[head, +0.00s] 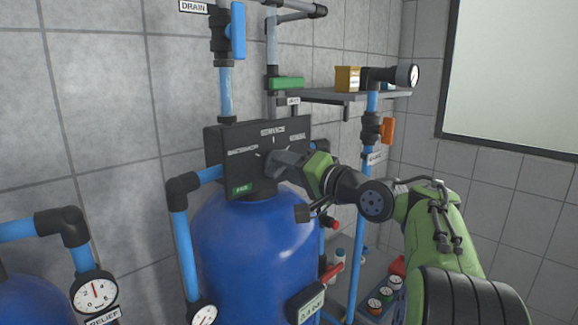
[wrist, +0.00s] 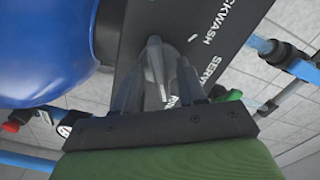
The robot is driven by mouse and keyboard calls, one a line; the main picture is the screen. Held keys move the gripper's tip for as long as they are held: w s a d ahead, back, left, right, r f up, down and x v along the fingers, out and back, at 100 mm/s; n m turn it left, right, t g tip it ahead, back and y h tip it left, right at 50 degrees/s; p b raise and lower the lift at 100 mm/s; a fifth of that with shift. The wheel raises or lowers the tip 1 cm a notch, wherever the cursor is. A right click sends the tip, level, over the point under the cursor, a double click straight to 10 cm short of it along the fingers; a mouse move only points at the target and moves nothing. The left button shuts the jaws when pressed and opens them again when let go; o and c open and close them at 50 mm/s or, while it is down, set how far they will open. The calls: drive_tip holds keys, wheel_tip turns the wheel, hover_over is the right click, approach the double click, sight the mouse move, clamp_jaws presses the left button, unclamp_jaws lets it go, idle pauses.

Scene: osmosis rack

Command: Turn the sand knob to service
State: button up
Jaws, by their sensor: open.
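The sand knob (wrist: 155,62) is a grey tapered handle on the face of a black control box (head: 222,165) with a small green label at its lower edge. White lettering on the box reads BACKWASH at left and SERVICE at top, with a third word at right. In the head view my gripper hides most of the knob, so I cannot tell its setting. My gripper (head: 272,157) is open at the box face. In the wrist view its fingers (wrist: 156,85) stand on either side of the knob; I cannot tell if they touch it.
A blue tank (head: 250,245) stands under the box, with a blue pipe (head: 180,225) at its left. An orange-handled valve (head: 386,130) and a shelf (head: 330,96) are behind my arm. A green-handled valve (head: 286,83) and a blue-handled valve (head: 238,30) sit above the box.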

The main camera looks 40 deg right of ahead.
clamp_jaws()
drive_tip(key=shift+f+n+b, duration=0.1)
drive_tip(key=shift+n+b, duration=0.2)
drive_tip(key=shift+f+n+b, duration=0.1)
drive_tip(key=shift+n+b, duration=0.45)
drive_tip(key=shift+n, duration=0.45)
drive_tip(key=n+b, duration=0.4)
drive_tip(key=n, duration=0.5)
